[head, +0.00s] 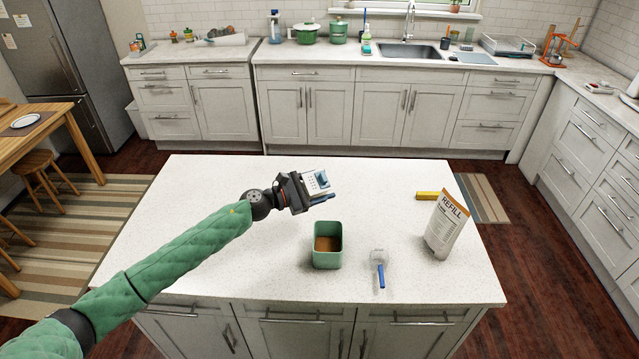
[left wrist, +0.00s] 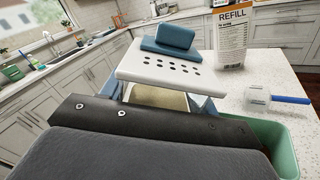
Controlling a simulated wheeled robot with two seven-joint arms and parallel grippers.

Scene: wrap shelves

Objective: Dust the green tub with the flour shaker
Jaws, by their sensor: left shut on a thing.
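The green tub (head: 328,261) stands upright on the island, open at the top, with brown contents inside. Part of its rim and wall shows at the lower right in the left wrist view (left wrist: 286,150). My left gripper (head: 308,192) is shut on the flour shaker (head: 318,181), which has a white perforated face. It holds the shaker above the counter, behind and slightly left of the tub in the head view. The shaker's holed face also shows in the left wrist view (left wrist: 172,66). Its exact tilt is hard to tell. My right gripper is out of view.
A clear scoop with a blue handle (head: 380,274) lies right of the tub. A refill bag (head: 447,225) stands farther right, with a yellow item (head: 428,196) behind it. The left part of the island top (head: 180,215) is free.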

